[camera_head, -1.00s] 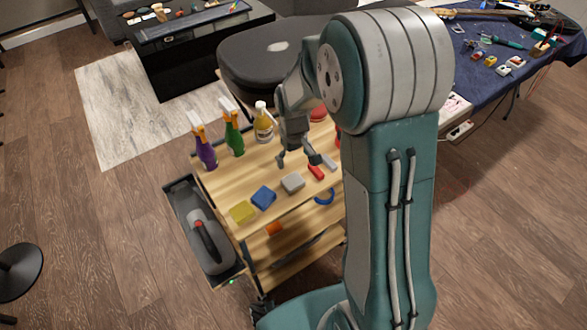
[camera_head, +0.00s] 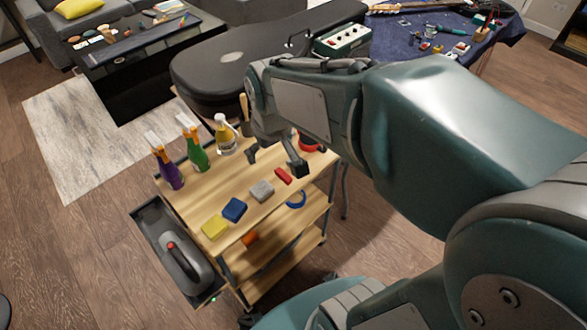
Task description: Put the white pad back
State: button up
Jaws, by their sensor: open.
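The white pad (camera_head: 262,191), greyish white, lies flat on the wooden top of the cart (camera_head: 222,186). It sits in a row between a blue pad (camera_head: 235,209) and a red block (camera_head: 283,175). My gripper (camera_head: 276,163) is open and empty above the cart top, behind the white pad in the picture and apart from it. One finger is on the left and one on the right, near the red block. My arm comes in from the right and hides the back right of the cart top.
A yellow pad (camera_head: 215,227) lies at the row's near end. A purple bottle (camera_head: 168,168), a green bottle (camera_head: 195,150) and a yellow bottle (camera_head: 225,137) stand along the back left edge. A grey side tray (camera_head: 148,215) holds a tool. A black padded table (camera_head: 215,70) stands behind.

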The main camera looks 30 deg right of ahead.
jog(key=s+r+m+t, duration=0.1)
jog(key=s+r, duration=0.4)
jog(key=s, duration=0.6)
jog(key=shift+m+t, duration=0.3)
jog(key=shift+t, duration=0.5)
jog(key=shift+r, duration=0.1)
